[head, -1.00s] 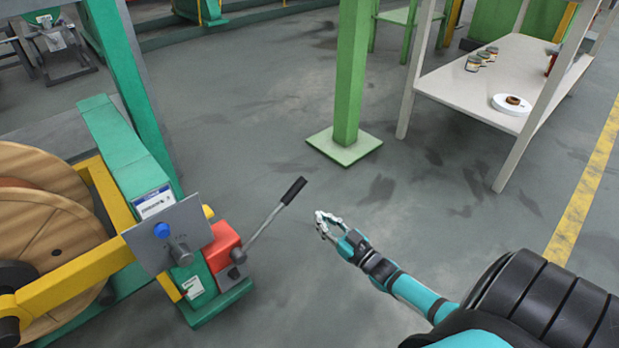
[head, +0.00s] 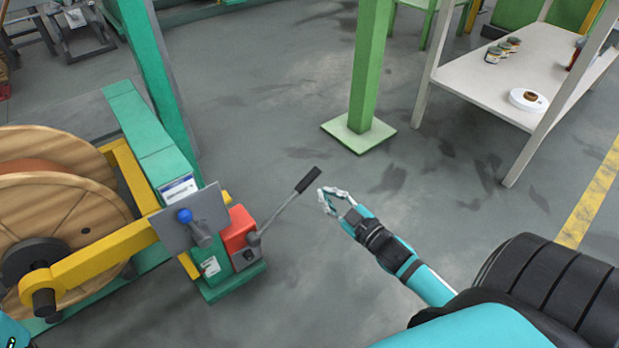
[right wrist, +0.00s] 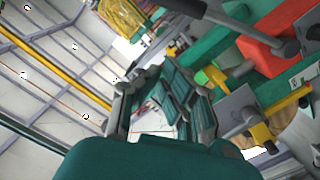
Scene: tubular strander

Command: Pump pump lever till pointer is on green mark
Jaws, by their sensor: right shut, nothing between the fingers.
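The pump lever is a grey rod with a black grip (head: 308,180). It slants up to the right from the red pump body (head: 238,232) on the green machine frame. In the right wrist view the dark grip (right wrist: 185,8) crosses the top edge, and the red body (right wrist: 265,35) is at upper right. My right gripper (head: 323,201) is shut and empty, just right of and below the grip in the head view, with no clear contact. I make out no pointer or green mark. My left gripper is out of view.
A grey plate (head: 209,214) with a blue knob (head: 185,216) stands left of the pump. A wooden reel (head: 60,215) is farther left. A green post (head: 372,75) stands behind, and a white shelf (head: 480,85) at upper right. Floor around my right gripper is clear.

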